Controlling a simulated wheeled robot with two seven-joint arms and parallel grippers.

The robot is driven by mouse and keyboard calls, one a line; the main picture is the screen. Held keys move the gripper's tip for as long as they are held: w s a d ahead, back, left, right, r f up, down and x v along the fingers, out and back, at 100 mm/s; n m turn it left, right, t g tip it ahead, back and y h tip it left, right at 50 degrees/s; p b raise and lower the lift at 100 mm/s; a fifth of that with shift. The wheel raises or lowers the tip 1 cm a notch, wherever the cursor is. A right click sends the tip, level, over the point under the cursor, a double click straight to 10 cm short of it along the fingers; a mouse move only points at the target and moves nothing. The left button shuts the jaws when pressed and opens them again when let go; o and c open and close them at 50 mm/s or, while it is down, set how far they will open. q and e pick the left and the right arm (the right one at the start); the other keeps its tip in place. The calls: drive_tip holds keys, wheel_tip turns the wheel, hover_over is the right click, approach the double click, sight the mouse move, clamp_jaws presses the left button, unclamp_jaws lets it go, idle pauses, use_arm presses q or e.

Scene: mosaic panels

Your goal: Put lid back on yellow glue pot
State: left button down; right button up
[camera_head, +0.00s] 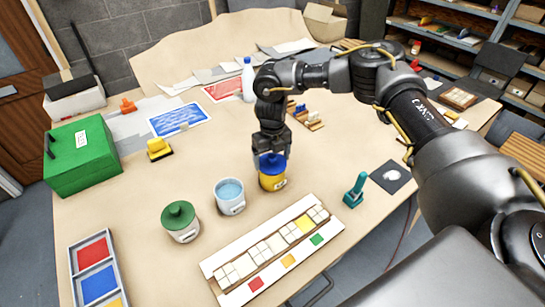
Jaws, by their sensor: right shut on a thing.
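The yellow glue pot (272,182) stands upright on the table near the middle of the view, with a pale label low on its side. A blue lid (264,163) is at the top of the pot, right over its mouth. I cannot tell whether it rests on the rim or hangs just above it. My right gripper (271,155) points straight down over the pot, and its fingers are shut on the blue lid. The fingers hide part of the lid. My left gripper is out of view.
An open pot of light blue content (230,196) and a green-lidded pot (180,221) stand to the left. A mosaic tile panel (268,250) lies in front, with a teal-handled tool (355,189) to the right. A green box (82,157) sits at the far left.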

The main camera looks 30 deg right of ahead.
drive_tip(key=shift+f, duration=0.15)
idle(0.7)
drive_tip(key=o, duration=0.8)
drive_tip(key=shift+r+p, duration=2.65)
drive_tip(key=shift+r, duration=0.9)
clamp_jaws()
